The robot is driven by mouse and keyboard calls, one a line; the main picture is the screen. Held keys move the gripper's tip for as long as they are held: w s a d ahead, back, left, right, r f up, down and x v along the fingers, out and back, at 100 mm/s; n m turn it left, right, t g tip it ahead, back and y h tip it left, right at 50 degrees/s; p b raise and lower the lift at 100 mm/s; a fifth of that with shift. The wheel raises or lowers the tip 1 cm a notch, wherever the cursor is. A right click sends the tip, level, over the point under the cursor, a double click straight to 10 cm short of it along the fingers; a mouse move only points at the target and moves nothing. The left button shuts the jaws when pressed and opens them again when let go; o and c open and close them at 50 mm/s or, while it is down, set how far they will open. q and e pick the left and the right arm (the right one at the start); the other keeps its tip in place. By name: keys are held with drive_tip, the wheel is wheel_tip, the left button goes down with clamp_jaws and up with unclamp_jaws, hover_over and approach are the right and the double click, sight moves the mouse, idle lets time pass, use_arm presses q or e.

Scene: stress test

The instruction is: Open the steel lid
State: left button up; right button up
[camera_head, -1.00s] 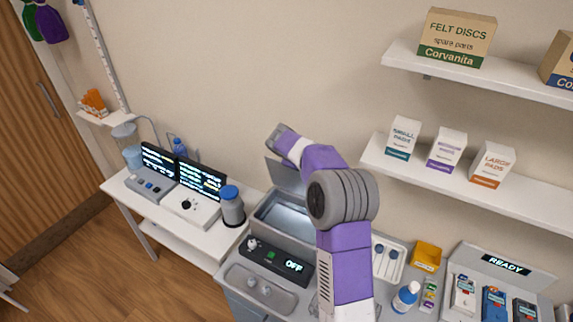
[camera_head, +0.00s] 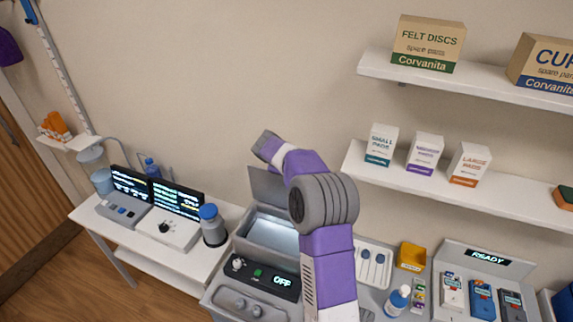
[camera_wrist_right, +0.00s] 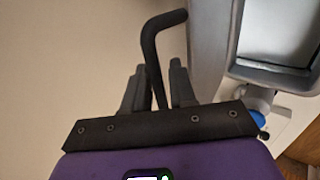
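The steel lid (camera_head: 267,187) stands raised at the back of a steel basin (camera_head: 270,233), whose inside is visible from above. My right arm passes in front of the basin, and its far end is above the lid. In the right wrist view my right gripper (camera_wrist_right: 158,75) has its two dark fingers apart. A black bent bar (camera_wrist_right: 168,20), seemingly the lid's handle, runs between them with small gaps showing. The open steel basin also shows in the right wrist view (camera_wrist_right: 275,78). Part of the lid is hidden by my arm. My left gripper is out of view.
A control panel reading OFF (camera_head: 265,276) is in front of the basin. A blue-capped bottle (camera_head: 213,228) and monitors (camera_head: 176,199) stand to its left. Shelves (camera_head: 475,187) with boxes hang at right.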

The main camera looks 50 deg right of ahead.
drive_tip(key=shift+o, duration=0.5)
drive_tip(key=shift+a+r, duration=0.15)
drive_tip(key=shift+r, duration=0.15)
drive_tip(key=b+v, duration=0.1)
drive_tip(key=v, duration=0.5)
drive_tip(key=shift+s+a+r, duration=0.2)
drive_tip(key=shift+a+r, duration=0.05)
